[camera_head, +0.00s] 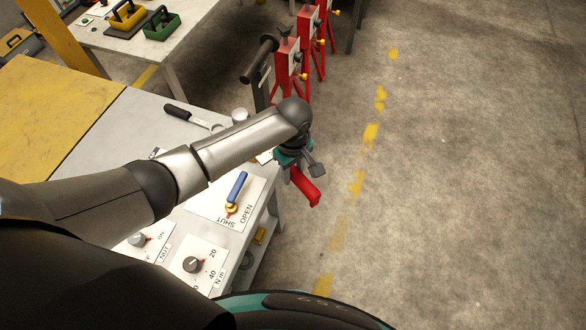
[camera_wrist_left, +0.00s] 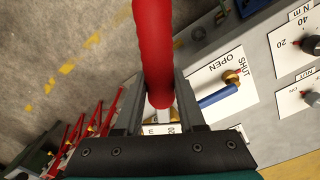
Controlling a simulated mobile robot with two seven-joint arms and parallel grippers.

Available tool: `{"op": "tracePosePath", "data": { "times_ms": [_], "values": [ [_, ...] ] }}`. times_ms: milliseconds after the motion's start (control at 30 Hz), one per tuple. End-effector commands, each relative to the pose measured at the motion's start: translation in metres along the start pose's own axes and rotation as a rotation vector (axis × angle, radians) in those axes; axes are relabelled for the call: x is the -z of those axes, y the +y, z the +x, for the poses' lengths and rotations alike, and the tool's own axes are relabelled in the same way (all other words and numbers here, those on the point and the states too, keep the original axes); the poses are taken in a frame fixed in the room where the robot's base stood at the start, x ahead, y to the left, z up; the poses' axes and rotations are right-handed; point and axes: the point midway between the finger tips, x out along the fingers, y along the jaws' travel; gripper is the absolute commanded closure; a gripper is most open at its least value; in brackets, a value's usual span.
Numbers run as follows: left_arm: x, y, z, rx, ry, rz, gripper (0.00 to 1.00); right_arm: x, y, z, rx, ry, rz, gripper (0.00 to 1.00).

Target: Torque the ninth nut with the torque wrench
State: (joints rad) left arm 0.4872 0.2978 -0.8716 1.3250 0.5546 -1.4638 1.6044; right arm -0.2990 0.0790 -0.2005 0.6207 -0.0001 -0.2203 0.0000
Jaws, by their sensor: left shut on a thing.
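My left gripper (camera_head: 303,170) is past the table's right edge, over the floor. It is shut on a red-handled tool, which looks like the torque wrench (camera_head: 306,190); its red grip sticks out below the fingers. In the left wrist view the red grip (camera_wrist_left: 153,45) runs up between the two fingers of the gripper (camera_wrist_left: 160,88). The far end of the tool is hidden. My right gripper is in neither view. I cannot make out any nuts.
The grey table (camera_head: 95,128) carries a blue-handled OPEN/SHUT valve (camera_head: 237,188), a torque dial (camera_head: 193,264) and a black-handled tool (camera_head: 185,114). Red stands (camera_head: 289,65) and a dark pipe piece (camera_head: 259,60) stand beyond it. The floor on the right is clear.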

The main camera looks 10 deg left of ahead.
Motion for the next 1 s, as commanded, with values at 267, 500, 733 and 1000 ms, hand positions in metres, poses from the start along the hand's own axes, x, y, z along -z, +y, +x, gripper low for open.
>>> {"op": "tracePosePath", "data": {
  "times_ms": [267,500,733,1000],
  "values": [
    [0.0012,0.0017,-0.0019,-0.005,0.003,0.0,1.0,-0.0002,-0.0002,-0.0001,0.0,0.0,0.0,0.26],
    [0.0014,0.0015,-0.0028,-0.004,0.003,0.0,1.0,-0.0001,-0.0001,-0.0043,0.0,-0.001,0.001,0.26],
    [0.002,0.001,-0.0023,-0.004,0.003,-0.001,1.0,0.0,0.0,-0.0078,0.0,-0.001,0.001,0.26],
    [0.0019,0.0012,-0.0016,-0.004,0.003,0.0,1.0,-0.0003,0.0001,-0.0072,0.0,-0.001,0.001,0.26]
  ]
}}
